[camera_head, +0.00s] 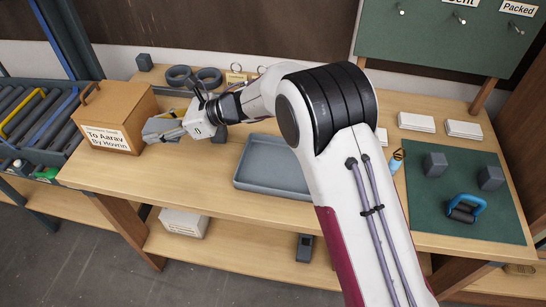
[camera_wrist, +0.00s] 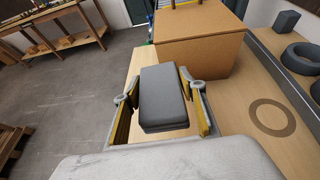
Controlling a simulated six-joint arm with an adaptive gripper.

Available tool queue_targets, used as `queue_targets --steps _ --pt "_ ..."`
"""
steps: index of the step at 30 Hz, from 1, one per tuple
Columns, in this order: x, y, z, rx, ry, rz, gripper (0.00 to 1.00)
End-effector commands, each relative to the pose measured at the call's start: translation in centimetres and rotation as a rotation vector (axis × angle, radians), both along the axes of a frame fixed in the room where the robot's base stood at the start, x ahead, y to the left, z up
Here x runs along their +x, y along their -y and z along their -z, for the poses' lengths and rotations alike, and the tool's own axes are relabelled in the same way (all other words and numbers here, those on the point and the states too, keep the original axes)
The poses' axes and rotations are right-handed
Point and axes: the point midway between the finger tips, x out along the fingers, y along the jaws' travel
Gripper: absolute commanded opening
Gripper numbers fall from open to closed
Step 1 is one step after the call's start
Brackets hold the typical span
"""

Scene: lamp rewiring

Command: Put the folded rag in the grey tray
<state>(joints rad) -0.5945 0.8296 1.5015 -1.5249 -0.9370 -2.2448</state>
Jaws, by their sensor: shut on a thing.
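My gripper (camera_head: 165,131) is at the left part of the bench, beside the cardboard box. It is shut on a dark grey folded pad, which looks like the folded rag (camera_head: 157,127). In the wrist view the folded rag (camera_wrist: 163,98) sits between the two fingers of my gripper (camera_wrist: 165,88), and bench top shows below it. I cannot tell how high it is above the bench. The grey tray (camera_head: 268,188) lies on the bench to the right of my gripper. Its visible floor looks empty; my arm hides part of its far right side.
The cardboard box (camera_head: 112,112) stands close left of my gripper. Dark rings (camera_head: 208,78) and a small dark block (camera_head: 144,62) lie behind. A green mat (camera_head: 470,215) with dark blocks and a blue-handled item is at right. Bare bench lies between gripper and tray.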

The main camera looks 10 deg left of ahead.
Motion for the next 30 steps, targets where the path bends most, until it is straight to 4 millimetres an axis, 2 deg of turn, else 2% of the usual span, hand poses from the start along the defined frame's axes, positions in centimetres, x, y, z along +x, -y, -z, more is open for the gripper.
queue_targets --steps 5,8,16,22,30 --pt "3.3 3.0 -0.8 0.005 0.008 0.060 0.20" --pt "5.4 5.4 -1.2 0.003 0.009 0.102 0.20" --pt "9.3 13.2 -1.5 -0.012 0.001 0.195 0.20" --pt "10.5 19.1 -1.4 -0.024 -0.003 0.235 0.20" --pt "9.8 26.6 -1.1 -0.034 -0.012 0.252 0.20"
